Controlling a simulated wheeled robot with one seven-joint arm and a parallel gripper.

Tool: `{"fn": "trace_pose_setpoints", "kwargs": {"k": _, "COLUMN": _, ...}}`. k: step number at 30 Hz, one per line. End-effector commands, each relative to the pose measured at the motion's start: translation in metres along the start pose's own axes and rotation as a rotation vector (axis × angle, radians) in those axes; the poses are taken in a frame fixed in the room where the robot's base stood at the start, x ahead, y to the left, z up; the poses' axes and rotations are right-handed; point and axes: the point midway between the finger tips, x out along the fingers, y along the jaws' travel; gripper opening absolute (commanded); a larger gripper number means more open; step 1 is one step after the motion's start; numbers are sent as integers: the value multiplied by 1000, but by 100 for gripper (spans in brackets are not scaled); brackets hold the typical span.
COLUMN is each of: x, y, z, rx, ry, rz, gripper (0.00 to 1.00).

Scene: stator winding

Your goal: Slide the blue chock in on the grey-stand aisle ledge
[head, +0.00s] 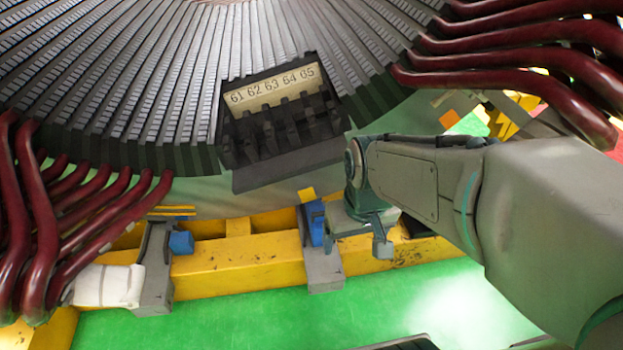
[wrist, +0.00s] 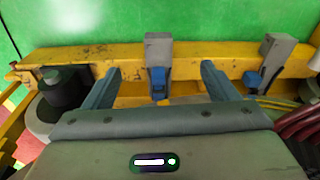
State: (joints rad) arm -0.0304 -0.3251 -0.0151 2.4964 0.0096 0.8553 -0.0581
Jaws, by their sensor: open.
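A blue chock (head: 316,222) sits against a grey block (head: 322,268) on the yellow beam. In the wrist view this blue chock (wrist: 158,82) lies between my two spread fingers, with a gap on each side, in front of the grey block (wrist: 158,48). My gripper (head: 352,235) is open and empty, just right of the chock in the head view; its far finger is partly hidden there. It also shows in the wrist view (wrist: 160,82). A second blue chock (head: 181,242) sits at the left grey block (head: 155,275). I cannot tell how far either chock is in.
The yellow beam (head: 235,265) runs over a green floor (head: 235,320). Above hang the slotted stator and a dark rack labelled 61 to 65 (head: 280,125). Dark red pipes (head: 520,60) stand at both sides. A dark cylinder (wrist: 62,88) stands left in the wrist view.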

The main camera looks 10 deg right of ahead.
Motion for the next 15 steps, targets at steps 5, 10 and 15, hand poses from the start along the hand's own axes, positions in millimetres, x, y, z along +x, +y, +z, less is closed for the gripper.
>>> {"fn": "trace_pose_setpoints", "kwargs": {"k": 5, "x": 40, "y": -2, "z": -39, "rx": -174, "ry": 43, "rz": -14, "gripper": 80}}
{"fn": "trace_pose_setpoints", "kwargs": {"k": 10, "x": 92, "y": -5, "z": -80, "rx": -393, "ry": 108, "rz": 15, "gripper": 80}}
{"fn": "trace_pose_setpoints", "kwargs": {"k": 15, "x": 146, "y": -2, "z": -112, "rx": -617, "ry": 163, "rz": 93, "gripper": 80}}
